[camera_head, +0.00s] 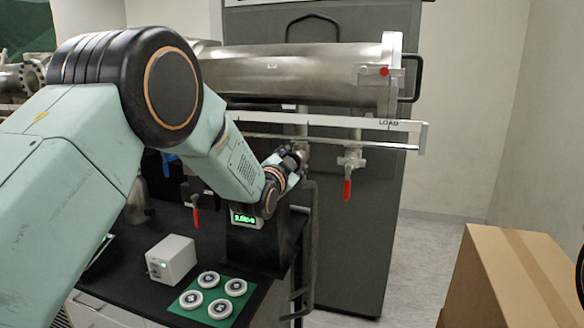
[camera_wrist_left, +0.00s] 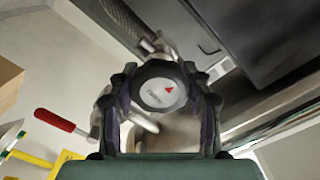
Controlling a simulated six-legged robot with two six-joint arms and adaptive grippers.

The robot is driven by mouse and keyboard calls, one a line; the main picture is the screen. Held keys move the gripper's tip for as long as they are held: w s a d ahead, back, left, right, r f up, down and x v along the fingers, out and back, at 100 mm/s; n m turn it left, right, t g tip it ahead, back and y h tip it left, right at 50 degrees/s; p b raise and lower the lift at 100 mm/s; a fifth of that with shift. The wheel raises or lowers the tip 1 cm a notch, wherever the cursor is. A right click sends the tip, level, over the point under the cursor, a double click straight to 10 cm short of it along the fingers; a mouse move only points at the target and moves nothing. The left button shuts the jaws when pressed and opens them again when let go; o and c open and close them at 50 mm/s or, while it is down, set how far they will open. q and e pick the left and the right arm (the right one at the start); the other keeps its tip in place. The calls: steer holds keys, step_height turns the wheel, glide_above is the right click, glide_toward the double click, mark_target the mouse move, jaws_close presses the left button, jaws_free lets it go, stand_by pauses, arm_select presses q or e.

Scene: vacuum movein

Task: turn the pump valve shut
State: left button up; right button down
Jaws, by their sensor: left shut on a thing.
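The pump valve shows in the left wrist view as a round knob (camera_wrist_left: 160,93) with a pale face, a red triangle and small lettering too blurred to read. My left gripper (camera_wrist_left: 160,80) has its dark fingers on both sides of this knob and is shut on it. In the head view my left gripper (camera_head: 292,158) is at the metal fittings under the big steel chamber (camera_head: 300,75). There my wrist and fingers hide most of the knob. How far the knob is turned cannot be told. My right gripper is not in view.
A red-handled valve (camera_head: 347,188) hangs right of my gripper, and another (camera_head: 196,215) is lower left. A rail (camera_head: 330,141) runs just above. The black bench holds a white box (camera_head: 171,260) and a green mat (camera_head: 246,311) with round pieces. A cardboard box (camera_head: 515,270) stands right.

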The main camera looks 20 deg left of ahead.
arm_select(q)
steer(key=m+b, duration=0.1)
steer(key=m, duration=0.3)
steer(key=shift+m+b, duration=0.3)
steer(key=shift+b, duration=0.05)
steer(key=m+b, duration=0.1)
steer(key=m, duration=0.2)
steer(key=shift+m, duration=0.3)
steer(key=m+b, duration=0.1)
steer(key=m, duration=0.3)
steer(key=shift+f+b, duration=0.1)
steer(key=shift+b, duration=0.2)
steer(key=shift+m+b, duration=0.45)
steer(key=shift+m, duration=1.35)
steer(key=shift+f, duration=0.1)
steer(key=o, duration=1.2)
steer(key=shift+s, duration=0.1)
steer(key=s, duration=1.2)
steer(key=shift+a, duration=0.2)
